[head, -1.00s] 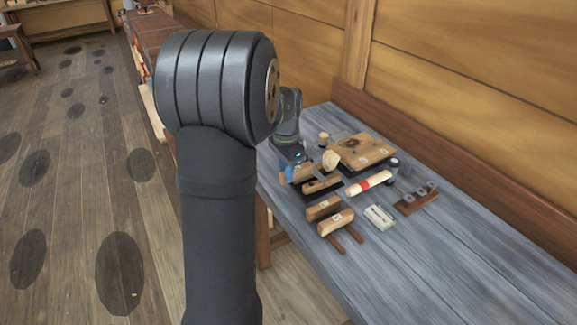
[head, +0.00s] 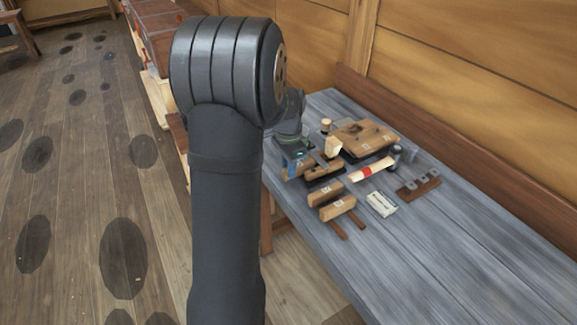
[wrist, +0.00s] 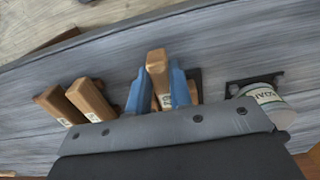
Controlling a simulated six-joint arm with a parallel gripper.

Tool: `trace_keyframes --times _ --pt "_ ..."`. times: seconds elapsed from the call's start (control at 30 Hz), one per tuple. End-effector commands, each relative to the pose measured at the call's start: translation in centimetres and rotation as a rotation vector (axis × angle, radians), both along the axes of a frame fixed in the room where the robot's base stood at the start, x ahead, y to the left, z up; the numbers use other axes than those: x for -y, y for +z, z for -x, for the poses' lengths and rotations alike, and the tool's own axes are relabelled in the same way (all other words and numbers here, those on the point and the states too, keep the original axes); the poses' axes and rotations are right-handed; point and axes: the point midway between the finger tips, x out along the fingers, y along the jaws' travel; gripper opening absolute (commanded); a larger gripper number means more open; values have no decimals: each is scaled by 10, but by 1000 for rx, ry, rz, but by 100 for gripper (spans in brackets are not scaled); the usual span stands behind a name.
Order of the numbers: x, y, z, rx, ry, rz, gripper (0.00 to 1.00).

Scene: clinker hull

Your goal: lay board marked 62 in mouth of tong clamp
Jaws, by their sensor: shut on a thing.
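My gripper (wrist: 162,90) has blue fingers and is shut on a light wooden board (wrist: 158,62), with a small tag partly visible between the fingers; its number is too small to read. In the head view the gripper (head: 292,169) is low at the bench's near edge, partly hidden by my arm. A dark piece (head: 325,170) with a wooden part lies just right of it; I cannot tell if this is the tong clamp. Two similar tagged wooden pieces (head: 338,208) lie side by side on dark brown rails (head: 357,221), left of my fingers in the wrist view (wrist: 90,100).
A tagged wooden slab (head: 358,137), a pale roller with a red band (head: 370,169), a white labelled box (head: 382,204) and a brown rack with metal pieces (head: 419,187) crowd the grey bench (head: 460,250). A labelled jar (wrist: 268,108) stands right of my fingers. The bench's front right is clear.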

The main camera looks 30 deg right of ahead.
Motion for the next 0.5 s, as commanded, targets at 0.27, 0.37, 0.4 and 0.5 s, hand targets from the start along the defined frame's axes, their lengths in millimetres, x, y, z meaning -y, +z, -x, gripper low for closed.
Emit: trace_keyframes --times 0.27,0.37,0.4,0.5 --pt "0 -3 0 0 0 0 0" --pt "0 -5 0 0 0 0 0" --pt "0 -6 0 0 0 0 0" --pt "0 -6 0 0 0 0 31"
